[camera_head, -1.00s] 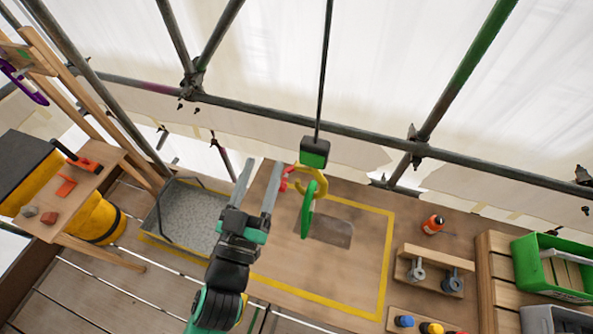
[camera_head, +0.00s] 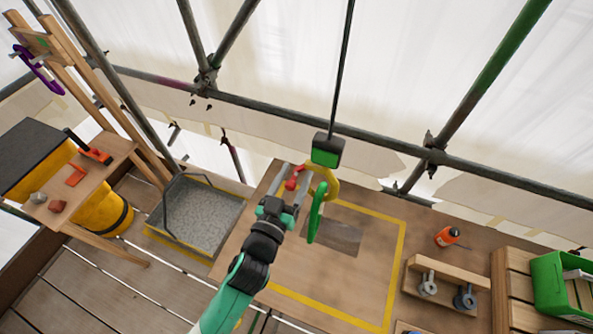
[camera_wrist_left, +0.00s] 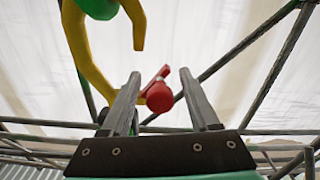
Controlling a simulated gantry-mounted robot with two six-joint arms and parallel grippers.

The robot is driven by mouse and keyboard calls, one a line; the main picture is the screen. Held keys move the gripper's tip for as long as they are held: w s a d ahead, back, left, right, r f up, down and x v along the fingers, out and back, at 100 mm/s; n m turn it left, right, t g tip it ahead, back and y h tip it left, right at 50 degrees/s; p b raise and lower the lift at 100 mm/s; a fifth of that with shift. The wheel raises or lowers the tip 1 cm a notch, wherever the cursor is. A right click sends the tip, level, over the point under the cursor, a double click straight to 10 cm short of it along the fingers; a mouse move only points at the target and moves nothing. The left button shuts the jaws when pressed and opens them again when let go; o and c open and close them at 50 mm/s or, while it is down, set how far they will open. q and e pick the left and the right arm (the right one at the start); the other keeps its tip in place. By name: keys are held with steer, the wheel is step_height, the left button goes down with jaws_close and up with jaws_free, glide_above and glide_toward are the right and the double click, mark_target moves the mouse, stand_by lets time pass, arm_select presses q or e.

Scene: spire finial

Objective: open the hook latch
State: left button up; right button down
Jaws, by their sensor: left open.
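A yellow hook (camera_head: 330,176) hangs from a black and green block (camera_head: 327,149) on a dark cable. A green loop (camera_head: 316,212) hangs at the hook. A red latch piece (camera_head: 292,184) sits at the hook's left side. My left gripper (camera_head: 294,174) is open, with the red piece between or just in front of its fingers. In the left wrist view, the red latch piece (camera_wrist_left: 159,97), with a rounded knob, shows between the two spread fingers (camera_wrist_left: 160,82). The yellow hook (camera_wrist_left: 90,58) curves above left there. Contact with the fingers cannot be told. My right gripper is not in view.
Below is a wooden table with a yellow outline (camera_head: 398,262) and a grey plate (camera_head: 338,238). A gravel tray (camera_head: 205,210) stands left. An orange bottle (camera_head: 447,237), a wooden rack (camera_head: 440,287) and a green crate (camera_head: 552,288) are right. Scaffold tubes (camera_head: 290,118) cross behind.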

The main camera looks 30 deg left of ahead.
arm_select(q)
steer(key=shift+w, duration=0.55)
jaws_close()
